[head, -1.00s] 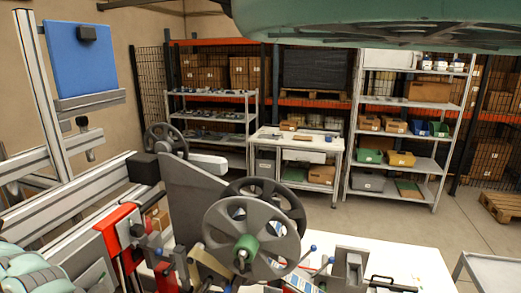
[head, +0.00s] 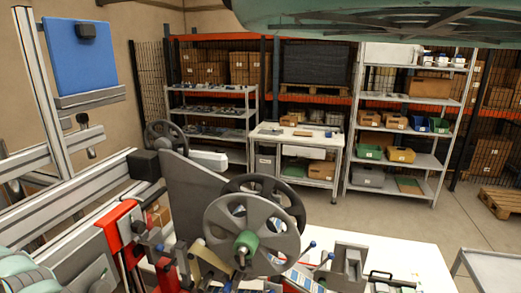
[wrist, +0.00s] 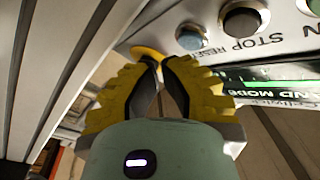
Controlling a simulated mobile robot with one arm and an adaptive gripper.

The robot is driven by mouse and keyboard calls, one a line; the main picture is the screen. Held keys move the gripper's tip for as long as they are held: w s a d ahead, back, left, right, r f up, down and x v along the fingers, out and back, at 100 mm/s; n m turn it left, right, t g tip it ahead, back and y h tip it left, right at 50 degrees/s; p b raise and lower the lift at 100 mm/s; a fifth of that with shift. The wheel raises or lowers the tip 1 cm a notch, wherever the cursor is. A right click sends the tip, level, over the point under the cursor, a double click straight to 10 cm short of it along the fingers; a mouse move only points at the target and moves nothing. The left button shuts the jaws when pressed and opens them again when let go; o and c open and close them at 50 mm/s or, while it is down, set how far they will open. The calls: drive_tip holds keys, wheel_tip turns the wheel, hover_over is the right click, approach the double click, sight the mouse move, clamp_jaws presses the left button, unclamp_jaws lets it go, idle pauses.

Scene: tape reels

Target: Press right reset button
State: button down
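In the wrist view, a blue round button (wrist: 190,37) sits on a light panel beside the printed word RESET. A dark round button (wrist: 243,19) is to its right beside the word STOP. My gripper (wrist: 156,60) has yellow and black fingers with the tips together and nothing visible held between them. The tips are left of and a little below the blue button in the picture, apart from it in the image; the depth gap cannot be told. A yellow rounded part (wrist: 148,52) shows behind the tips. The buttons cannot be made out in the head view.
A green-edged screen (wrist: 275,88) is right of my gripper. In the head view, tape reels (head: 252,228) stand by a white table (head: 405,258). A red upright part (head: 122,235) and metal rails are at left. Shelves stand behind, with open floor between.

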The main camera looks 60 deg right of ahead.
idle(0.8)
drive_tip(key=shift+w+a, duration=0.25)
drive_tip(key=shift+a, duration=0.15)
drive_tip(key=shift+w+a, duration=0.25)
drive_tip(key=shift+a, duration=0.05)
idle(0.7)
drive_tip(key=shift+d, duration=0.1)
drive_tip(key=shift+s+d+b, duration=0.5)
drive_tip(key=shift+d+b, duration=0.1)
drive_tip(key=shift+d, duration=0.1)
drive_tip(key=s+d+b, duration=0.1)
drive_tip(key=d+b, duration=0.1)
drive_tip(key=s+d+b, duration=0.1)
drive_tip(key=d+b, duration=0.1)
drive_tip(key=shift+s, duration=0.4)
